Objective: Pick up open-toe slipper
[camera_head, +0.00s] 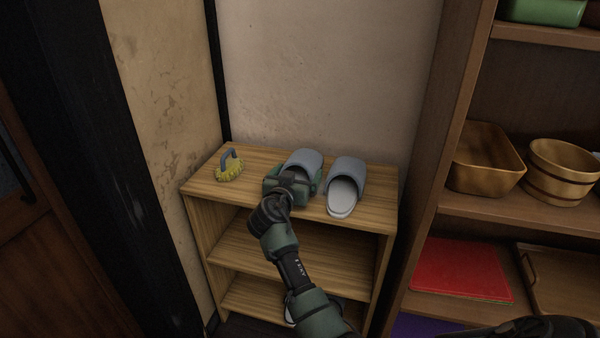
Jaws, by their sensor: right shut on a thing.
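Two blue-grey open-toe slippers are on top of a small wooden shelf unit (385,213). The right slipper (348,182) lies in full view with its pale sole toward me. The left slipper (305,160) is largely hidden behind my right gripper (293,182); only its blue upper shows. My right gripper is shut on the left slipper, at or just above the shelf top. The fingertips are hidden by the gripper body and wrist. My left gripper is not in view.
A yellow scrubbing brush (230,168) with a blue handle stands at the shelf's left end. A wall rises close behind. At the right, a taller shelf holds a wooden basin (487,160), a wooden bucket (562,172) and a red flat item (460,268).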

